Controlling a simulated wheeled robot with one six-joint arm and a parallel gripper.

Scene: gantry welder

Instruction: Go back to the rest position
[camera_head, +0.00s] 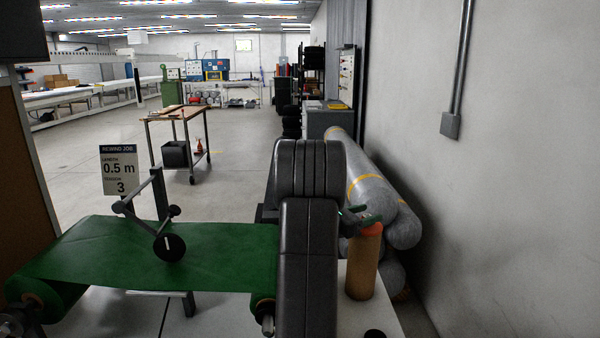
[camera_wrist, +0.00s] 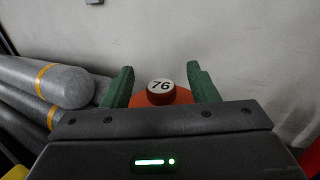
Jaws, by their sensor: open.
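My gripper (camera_head: 362,217) is at the end of my black arm, right of centre in the head view. Its green fingers are open and sit just above a tan cylinder with an orange top (camera_head: 362,270) on a white surface.
A green sheet on rollers (camera_head: 100,245) lies to the left, with a sign reading 0.5 m, tension 3 (camera_head: 120,170). Grey rolls with yellow bands (camera_head: 375,190) lie along the right wall (camera_head: 500,200). A wheeled table (camera_head: 178,113) stands farther back, with open floor around it.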

